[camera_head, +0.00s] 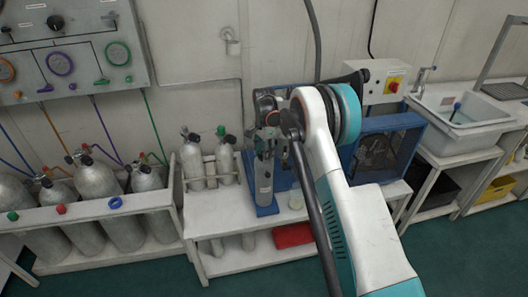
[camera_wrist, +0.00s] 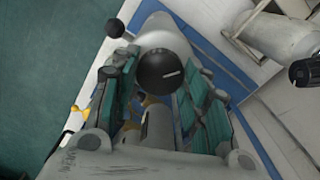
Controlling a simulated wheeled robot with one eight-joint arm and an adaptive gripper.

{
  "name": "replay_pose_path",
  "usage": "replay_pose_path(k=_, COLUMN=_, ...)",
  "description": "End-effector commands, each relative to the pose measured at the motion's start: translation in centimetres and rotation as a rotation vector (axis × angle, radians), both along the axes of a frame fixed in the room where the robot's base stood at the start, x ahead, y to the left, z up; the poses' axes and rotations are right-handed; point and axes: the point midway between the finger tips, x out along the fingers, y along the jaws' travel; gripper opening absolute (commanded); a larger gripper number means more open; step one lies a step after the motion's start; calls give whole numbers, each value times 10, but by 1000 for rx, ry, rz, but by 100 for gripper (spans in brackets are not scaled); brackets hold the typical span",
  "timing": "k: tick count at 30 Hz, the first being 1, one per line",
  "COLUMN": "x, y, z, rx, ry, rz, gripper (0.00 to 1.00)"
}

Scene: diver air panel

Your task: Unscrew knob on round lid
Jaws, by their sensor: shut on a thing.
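A grey upright cylinder (camera_head: 264,180) stands on a blue base on the white bench in the head view. In the wrist view its rounded grey top (camera_wrist: 160,30) shows, with a round black knob (camera_wrist: 162,70) bearing a short white mark. My gripper (camera_head: 266,138) is at the top of this cylinder. In the wrist view the teal finger pads of my gripper (camera_wrist: 162,84) lie on both sides of the black knob, and it is shut on it. The exact contact and the lid's edge are hidden by the fingers.
Small grey bottles (camera_head: 193,162) stand close left of the cylinder. A blue machine (camera_head: 385,150) is behind my arm at right. A second small black ball (camera_wrist: 115,28) is near the fingers. Large cylinders (camera_head: 97,177) and a sink (camera_head: 462,112) stand farther off.

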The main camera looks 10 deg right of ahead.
Motion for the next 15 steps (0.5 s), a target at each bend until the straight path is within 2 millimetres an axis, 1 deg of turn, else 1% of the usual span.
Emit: replay_pose_path(k=15, x=1, y=0, z=1, rx=-1, ry=-1, rz=491, gripper=18)
